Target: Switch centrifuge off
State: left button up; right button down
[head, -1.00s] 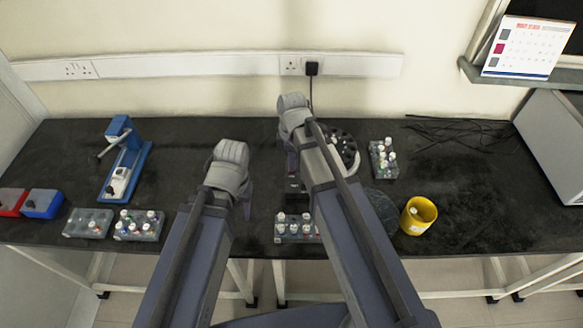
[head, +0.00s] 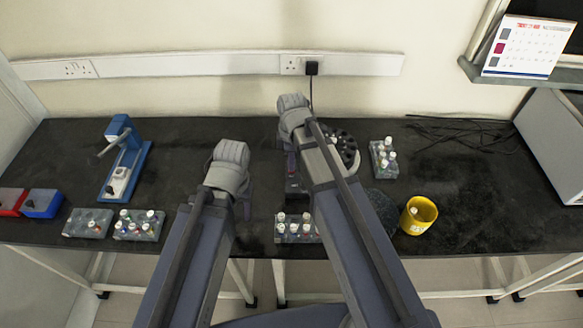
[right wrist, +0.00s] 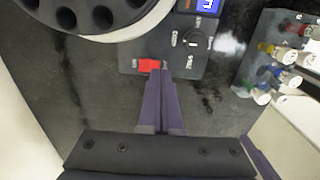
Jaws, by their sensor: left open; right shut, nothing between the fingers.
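The centrifuge (head: 347,147) stands on the bench behind my right arm in the head view, partly covered by it. In the right wrist view its dark rotor with empty-looking holes (right wrist: 85,14) is at top left. Its control panel has a red switch (right wrist: 149,66), a black knob (right wrist: 193,40) and a lit blue display (right wrist: 208,5). My right gripper (right wrist: 160,72) is shut and empty, its fingertips at the red switch's lower right edge; I cannot tell whether they touch. My left gripper (head: 247,198) is open, over the bench left of the centrifuge, mostly hidden by its wrist.
A tube rack (head: 294,228) stands in front of the centrifuge and another (head: 384,158) right of it. A yellow container (head: 418,216) is at front right. A dark round lid (head: 382,204) lies beside my right arm. A blue device (head: 126,170) and more racks are left.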

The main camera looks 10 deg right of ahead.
aim_at(292, 173)
pick_arm(q)
jog(key=shift+f+b, duration=0.9)
jog(key=shift+f, duration=0.05)
pick_arm(e)
jog(key=shift+f, duration=0.95)
pick_arm(q)
jog(key=shift+r, duration=0.1)
pick_arm(e)
jog(key=shift+r, duration=0.1)
notch_tip(292, 173, up, 5)
jog(key=p, duration=0.5)
pick_arm(q)
notch_tip(292, 173, up, 5)
jog(key=shift+f, duration=0.1)
pick_arm(e)
jog(key=shift+s+a+m, duration=0.15)
jog(key=shift+s+m, duration=0.15)
jog(key=shift+s, duration=0.05)
jog(key=shift+s+a+m+h, duration=0.2)
jog(key=shift+s+a+m, duration=0.65)
jog(key=shift+s+m, duration=1.2)
jog(key=shift+s+a+m+h, duration=0.2)
jog(key=shift+s+a+m, duration=0.7)
jog(key=shift+s+m, duration=1.15)
jog(key=shift+s+a+m+h, duration=0.2)
jog(key=shift+s+a+m, duration=0.65)
jog(key=shift+s+m, duration=1.2)
